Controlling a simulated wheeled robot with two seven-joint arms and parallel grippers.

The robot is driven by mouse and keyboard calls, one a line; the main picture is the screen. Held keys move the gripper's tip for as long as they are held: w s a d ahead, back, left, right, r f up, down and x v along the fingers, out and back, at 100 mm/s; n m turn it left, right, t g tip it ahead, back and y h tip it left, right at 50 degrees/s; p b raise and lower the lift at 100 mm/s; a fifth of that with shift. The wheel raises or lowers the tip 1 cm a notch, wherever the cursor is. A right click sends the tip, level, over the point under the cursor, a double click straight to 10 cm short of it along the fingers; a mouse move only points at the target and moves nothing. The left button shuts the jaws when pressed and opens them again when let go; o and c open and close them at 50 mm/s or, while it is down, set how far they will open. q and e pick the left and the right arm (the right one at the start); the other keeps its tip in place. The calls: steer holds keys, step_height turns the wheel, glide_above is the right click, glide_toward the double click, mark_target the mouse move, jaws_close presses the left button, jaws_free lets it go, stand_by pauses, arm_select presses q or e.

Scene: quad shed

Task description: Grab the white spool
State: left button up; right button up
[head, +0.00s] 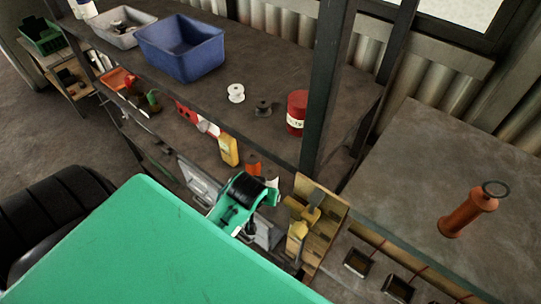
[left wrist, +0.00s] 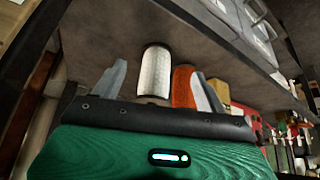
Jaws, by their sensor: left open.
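The white spool (head: 236,93) stands on the upper shelf (head: 205,90) in the head view, right of the blue bin, with clear shelf around it. My left gripper (head: 262,181) is below and to the right of it, at the lower shelf, apart from the spool. In the left wrist view the left gripper (left wrist: 157,84) is open. A white cylinder (left wrist: 155,70) and an orange item (left wrist: 184,86) show beyond and between its fingers; I cannot tell whether they touch it. I cannot make out the flanged spool in the wrist view. My right gripper is not in view.
A blue bin (head: 182,50), a small dark spool-like item (head: 263,108) and a red can (head: 297,112) share the upper shelf. A dark post (head: 326,85) rises at its right. A yellow bottle (head: 228,150) stands on the lower shelf. An orange cylinder (head: 467,212) is on the right bench.

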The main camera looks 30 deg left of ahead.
mark_target(268, 178)
arm_select(q)
steer(key=w, duration=0.2)
steer(key=w+a+p, duration=0.1)
steer(key=w, duration=0.1)
steer(key=shift+w+a+r, duration=0.15)
steer(key=shift+w, duration=0.1)
steer(key=shift+w+a+p, duration=0.2)
steer(key=shift+w+p, duration=0.1)
steer(key=shift+w, duration=0.2)
steer(key=shift+p+x, duration=0.75)
steer(key=shift+x, duration=1.4)
steer(key=shift+w+a+f, duration=0.1)
steer(key=shift+w+f, duration=0.05)
steer(key=shift+f, duration=0.35)
steer(key=c, duration=1.1)
steer(key=shift+c, duration=0.3)
steer(key=shift+r, duration=0.15)
